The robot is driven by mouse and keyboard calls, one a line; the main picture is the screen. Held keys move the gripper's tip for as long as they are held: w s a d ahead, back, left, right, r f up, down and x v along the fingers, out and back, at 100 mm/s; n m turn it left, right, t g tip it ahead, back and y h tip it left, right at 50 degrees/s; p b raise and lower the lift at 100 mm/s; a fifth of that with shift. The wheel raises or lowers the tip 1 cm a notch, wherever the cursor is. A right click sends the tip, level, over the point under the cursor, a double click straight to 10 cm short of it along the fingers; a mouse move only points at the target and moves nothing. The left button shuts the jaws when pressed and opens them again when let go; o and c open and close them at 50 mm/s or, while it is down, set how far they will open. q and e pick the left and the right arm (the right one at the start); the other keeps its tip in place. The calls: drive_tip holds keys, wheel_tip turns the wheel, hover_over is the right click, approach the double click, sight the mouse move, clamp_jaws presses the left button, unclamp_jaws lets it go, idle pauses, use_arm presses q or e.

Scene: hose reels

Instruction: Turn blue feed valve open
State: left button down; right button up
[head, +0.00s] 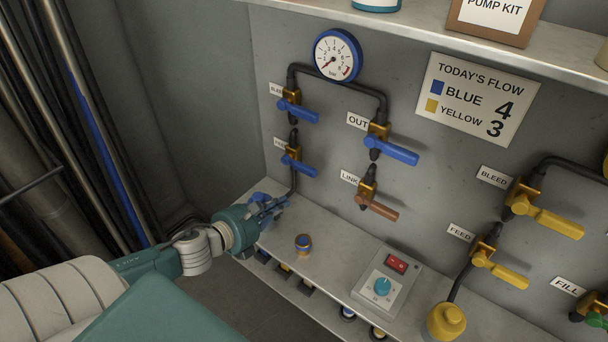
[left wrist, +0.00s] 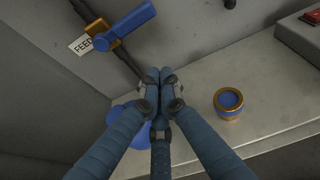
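The blue feed valve's handle (head: 301,166) is the lower left one on the wall, below the bleed valve. It points right and slightly down, crosswise to its pipe. In the left wrist view the handle (left wrist: 125,27) is at the top, with the FEED label (left wrist: 82,44) beside its brass body. My left gripper (head: 279,203) is below the valve, over the bench's left end, apart from the handle. In the left wrist view its fingertips (left wrist: 160,77) are together with nothing seen between them. My right gripper is not in view.
A blue rounded thing (left wrist: 124,122) is partly hidden behind my left fingers. A small blue-topped brass pot (head: 303,244) stands to the right on the bench. A switch box (head: 388,284) is further right. Other blue handles (head: 298,110) and an orange-brown LINK handle (head: 377,207) stick out nearby.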

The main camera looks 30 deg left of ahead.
sight(298, 166)
use_arm(q)
drive_tip(key=w+r+p, duration=0.1)
drive_tip(key=w+p, duration=0.2)
drive_tip(key=w, duration=0.6)
drive_tip(key=shift+d+p, duration=0.4)
drive_tip(key=shift+d, duration=0.05)
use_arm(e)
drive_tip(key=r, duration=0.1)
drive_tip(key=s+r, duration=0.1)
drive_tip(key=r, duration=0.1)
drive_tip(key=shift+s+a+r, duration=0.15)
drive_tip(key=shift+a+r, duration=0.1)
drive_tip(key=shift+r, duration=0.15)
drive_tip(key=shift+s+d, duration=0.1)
use_arm(q)
drive_tip(key=shift+r, duration=0.2)
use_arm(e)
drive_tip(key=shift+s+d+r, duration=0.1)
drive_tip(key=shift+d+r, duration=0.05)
